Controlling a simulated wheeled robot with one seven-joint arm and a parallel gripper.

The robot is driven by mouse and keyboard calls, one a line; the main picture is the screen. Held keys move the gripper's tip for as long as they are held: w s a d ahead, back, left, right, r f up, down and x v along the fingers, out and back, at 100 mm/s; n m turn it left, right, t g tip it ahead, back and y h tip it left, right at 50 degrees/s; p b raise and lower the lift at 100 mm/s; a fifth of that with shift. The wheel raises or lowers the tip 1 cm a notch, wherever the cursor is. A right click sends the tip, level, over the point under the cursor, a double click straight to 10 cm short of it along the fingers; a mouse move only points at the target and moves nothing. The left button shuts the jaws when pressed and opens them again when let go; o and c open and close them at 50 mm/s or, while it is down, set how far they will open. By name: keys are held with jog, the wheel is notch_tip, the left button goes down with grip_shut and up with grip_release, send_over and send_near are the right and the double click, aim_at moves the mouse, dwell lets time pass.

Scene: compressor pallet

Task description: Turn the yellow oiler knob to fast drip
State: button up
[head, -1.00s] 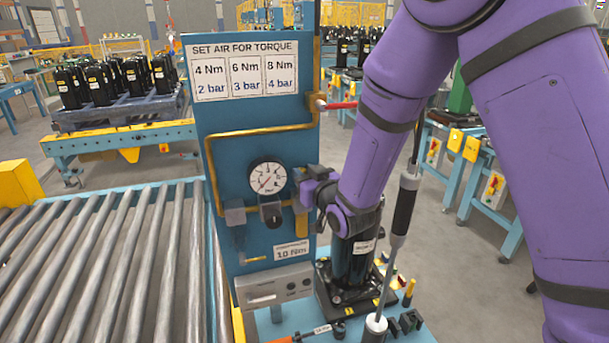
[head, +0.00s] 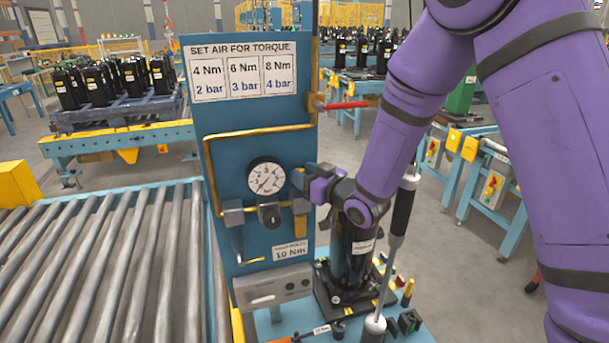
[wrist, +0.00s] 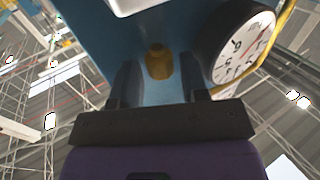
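The yellow oiler knob (wrist: 159,62) shows in the wrist view against the blue panel, just beyond my gripper's two dark fingers. My gripper (wrist: 161,85) is open, one finger on each side of the knob's line, with a gap on both sides. In the head view my gripper (head: 299,178) is at the right edge of the blue panel, right of the gauge. A yellow part of the oiler (head: 300,207) shows just below it there. The knob's top is hidden behind the gripper, and its setting cannot be read.
The round pressure gauge (head: 266,178) sits close left of my gripper, also large in the wrist view (wrist: 243,45). A brass pipe (head: 260,131) runs above. A black compressor (head: 350,255) stands below my wrist. A red-handled valve (head: 345,105) sticks out above. A roller conveyor (head: 100,265) lies left.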

jog(key=shift+o, duration=0.6)
jog(key=v, duration=1)
jog(key=shift+s+d, duration=0.25)
jog(key=shift+s, duration=0.05)
